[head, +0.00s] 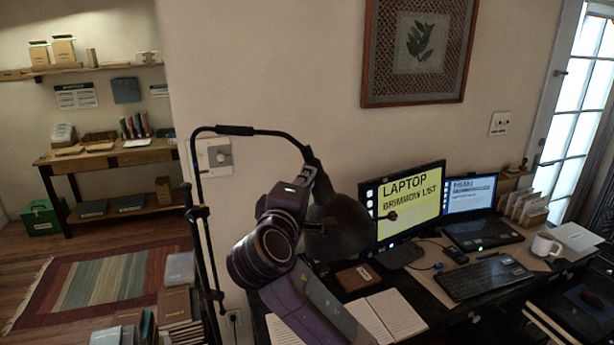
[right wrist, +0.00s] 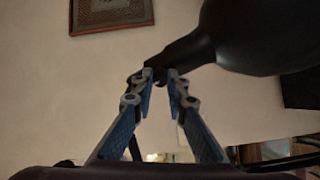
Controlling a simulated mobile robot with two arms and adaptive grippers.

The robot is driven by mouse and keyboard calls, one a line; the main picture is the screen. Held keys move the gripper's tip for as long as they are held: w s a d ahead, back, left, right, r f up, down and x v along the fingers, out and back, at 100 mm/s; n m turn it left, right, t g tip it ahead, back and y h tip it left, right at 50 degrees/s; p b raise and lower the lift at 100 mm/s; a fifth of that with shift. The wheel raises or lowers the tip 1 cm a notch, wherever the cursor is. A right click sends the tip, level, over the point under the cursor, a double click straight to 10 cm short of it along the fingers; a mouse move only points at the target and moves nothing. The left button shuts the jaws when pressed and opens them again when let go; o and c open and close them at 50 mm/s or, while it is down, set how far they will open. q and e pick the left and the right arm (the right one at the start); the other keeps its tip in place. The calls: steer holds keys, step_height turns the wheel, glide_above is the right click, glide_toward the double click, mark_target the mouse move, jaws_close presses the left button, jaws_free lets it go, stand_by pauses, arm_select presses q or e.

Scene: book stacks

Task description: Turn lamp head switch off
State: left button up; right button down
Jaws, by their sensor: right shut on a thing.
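A black lamp with a thin curved arm (head: 260,132) stands before the wall. Its dark bell-shaped lamp head (head: 342,228) hangs right of my right arm. In the right wrist view the lamp head (right wrist: 262,38) fills the upper right and narrows to a neck towards the fingertips. My right gripper (head: 308,172) is up at the top of the lamp head; the wrist partly covers it. In the right wrist view the right gripper (right wrist: 161,76) is shut on a small dark part at the narrow end, seemingly the lamp head switch. My left gripper is not in view.
The desk below holds a monitor (head: 404,206), a laptop (head: 472,208), a keyboard (head: 485,278), a white mug (head: 545,246) and an open book (head: 385,318). A framed picture (head: 418,50) hangs on the wall. Book stacks (head: 178,305) stand at lower left.

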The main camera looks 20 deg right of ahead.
steer(key=shift+r+n, duration=0.2)
steer(key=shift+n, duration=0.4)
steer(key=c, duration=1.9)
jaws_free()
steer(key=shift+a+f, duration=0.1)
steer(key=v, duration=1.2)
steer(key=shift+f, duration=0.15)
